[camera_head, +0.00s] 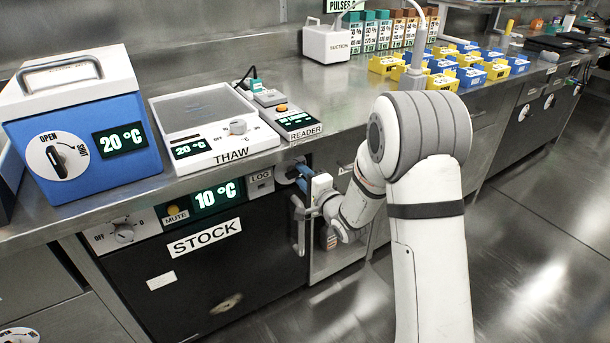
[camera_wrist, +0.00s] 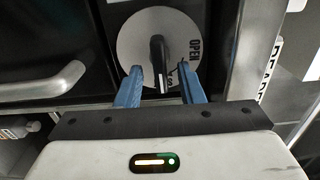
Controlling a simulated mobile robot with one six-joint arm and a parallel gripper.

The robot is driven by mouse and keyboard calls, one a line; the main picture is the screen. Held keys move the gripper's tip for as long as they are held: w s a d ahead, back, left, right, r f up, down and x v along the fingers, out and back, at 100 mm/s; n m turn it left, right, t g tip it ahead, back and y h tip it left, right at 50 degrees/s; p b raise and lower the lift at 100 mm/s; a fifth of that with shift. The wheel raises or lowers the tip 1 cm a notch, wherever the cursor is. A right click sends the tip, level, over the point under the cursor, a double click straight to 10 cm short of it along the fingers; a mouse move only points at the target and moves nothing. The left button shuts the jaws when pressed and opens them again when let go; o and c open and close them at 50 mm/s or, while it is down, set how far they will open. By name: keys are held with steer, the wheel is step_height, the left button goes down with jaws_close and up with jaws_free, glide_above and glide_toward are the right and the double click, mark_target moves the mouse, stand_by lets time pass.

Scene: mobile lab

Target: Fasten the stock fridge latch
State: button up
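The stock fridge (camera_head: 205,275) is the black-fronted unit under the bench, with a STOCK label and a 10 °C display. Its latch is a pale round dial (camera_wrist: 135,38) with a black knob (camera_wrist: 158,55). In the wrist view the knob stands upright in the picture, its white mark at the lower end. In the head view my gripper (camera_head: 301,176) partly hides the dial.
A metal door handle (camera_wrist: 45,82) lies left of the dial in the wrist view; it also shows in the head view (camera_head: 299,228). The bench above holds the blue 20 °C box (camera_head: 85,130), the THAW unit (camera_head: 215,125) and the READER (camera_head: 290,118). Open floor lies at right.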

steer(key=p+v, duration=0.1)
steer(key=v, duration=0.6)
steer(key=shift+s+d, duration=0.1)
steer(key=s+d+r+n+g+h+p, duration=0.2)
steer(key=d+r+h+p, duration=0.25)
steer(key=r+p, duration=0.35)
steer(key=s+d+r+n+g+h+p, duration=0.2)
steer(key=s+d+r+n+h+p, duration=0.15)
steer(key=d+r+p, duration=0.45)
steer(key=s+d+r+n+g+h+p, duration=0.1)
steer(key=s+r+n+g+p, duration=0.2)
steer(key=s+r, duration=0.5)
steer(key=s+d+r+n+g+h+p, duration=0.1)
steer(key=s+r+n+g+p, duration=0.2)
steer(key=s, duration=1.2)
step_height(320, 180, up, 6)
steer(key=g+p, duration=0.2)
steer(key=p, duration=0.2)
steer(key=shift+s, duration=0.35)
steer(key=shift+d+r, duration=0.1)
